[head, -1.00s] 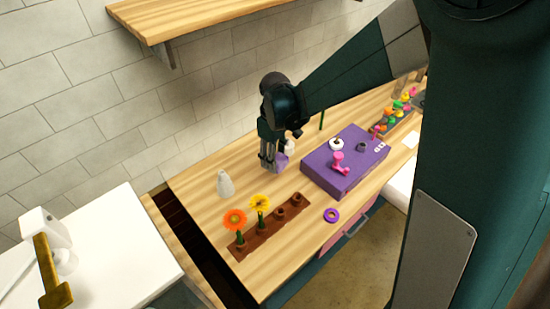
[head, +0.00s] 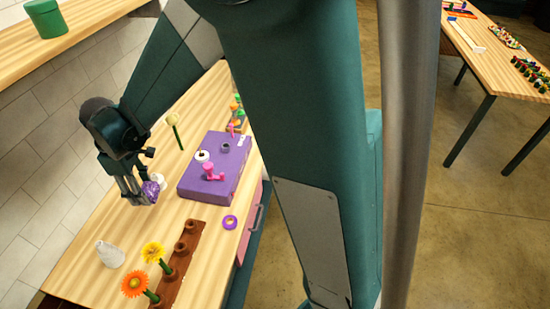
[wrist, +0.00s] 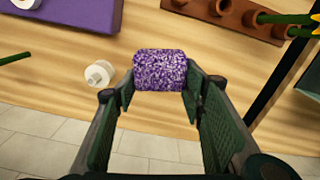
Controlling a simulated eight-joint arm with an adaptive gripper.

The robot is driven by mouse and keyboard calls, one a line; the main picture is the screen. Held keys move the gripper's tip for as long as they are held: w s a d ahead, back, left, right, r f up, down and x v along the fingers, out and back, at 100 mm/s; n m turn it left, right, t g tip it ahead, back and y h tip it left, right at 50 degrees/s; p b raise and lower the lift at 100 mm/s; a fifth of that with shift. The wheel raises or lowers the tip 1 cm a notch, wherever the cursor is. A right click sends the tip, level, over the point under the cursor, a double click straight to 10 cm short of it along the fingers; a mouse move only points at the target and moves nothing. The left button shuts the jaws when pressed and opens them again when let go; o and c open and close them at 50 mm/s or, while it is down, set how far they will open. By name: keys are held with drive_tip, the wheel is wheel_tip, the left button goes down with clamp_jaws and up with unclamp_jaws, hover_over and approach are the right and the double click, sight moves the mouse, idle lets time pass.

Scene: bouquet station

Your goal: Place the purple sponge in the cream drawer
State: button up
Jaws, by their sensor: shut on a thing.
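The purple speckled sponge (head: 151,190) is at the fingertips of my gripper (head: 136,194), above or on the wooden worktop left of the purple box. In the wrist view the sponge (wrist: 160,70) sits between the two fingers of my gripper (wrist: 160,84), which is shut on it. I cannot tell whether the sponge touches the worktop. A pink drawer front (head: 246,228) with a grey handle shows under the worktop's front edge. No cream drawer can be made out.
A purple box (head: 210,186) with small parts on top stands right of my gripper. A white spool (wrist: 98,74) is close to the sponge. A purple ring (head: 230,222), a white vase (head: 110,255) and a brown flower rack (head: 185,262) stand nearer the front.

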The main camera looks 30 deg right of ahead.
drive_tip(key=w+d+m+b, duration=0.1)
drive_tip(key=w+d+b, duration=0.4)
drive_tip(key=d, duration=1.1)
drive_tip(key=w+d+b, duration=0.2)
drive_tip(key=w+d, duration=0.5)
drive_tip(key=d, duration=0.9)
drive_tip(key=s+d+m+b, duration=0.1)
drive_tip(key=s+d+b, duration=0.2)
drive_tip(key=d, duration=1.5)
drive_tip(key=s+d+m+b, duration=0.1)
drive_tip(key=s+d+b, duration=0.2)
drive_tip(key=d, duration=1.5)
wheel_tip(320, 180, down, 21)
drive_tip(key=shift+w+a+r, duration=0.15)
drive_tip(key=shift+w+a, duration=0.1)
drive_tip(key=shift+a, duration=0.1)
drive_tip(key=shift+f+b, duration=0.8)
drive_tip(key=shift+f, duration=2.3)
drive_tip(key=shift+f, duration=0.1)
drive_tip(key=shift+f+b, duration=0.35)
drive_tip(key=shift+f, duration=1.45)
